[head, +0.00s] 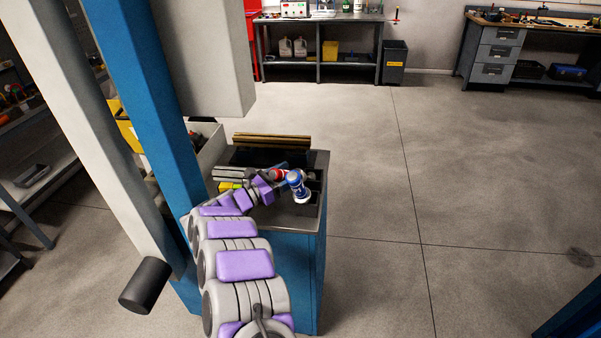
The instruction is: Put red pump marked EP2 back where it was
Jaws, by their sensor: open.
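A small red item (279,174) with a pale band lies on the top of the blue cabinet, just beyond the end of my arm. It may be the red pump, but no EP2 marking can be read and part of it is hidden. My gripper (274,187) is over the cabinet top, close to the red item and left of a blue-and-white part (298,187). The jaws are open and small in this view. I cannot tell whether they touch either part.
The blue cabinet (312,265) has a grey metal top with dark compartments and brownish bars (271,141) at its back. A blue column (160,120) stands close on the left. Open concrete floor lies to the right. Benches stand along the back wall.

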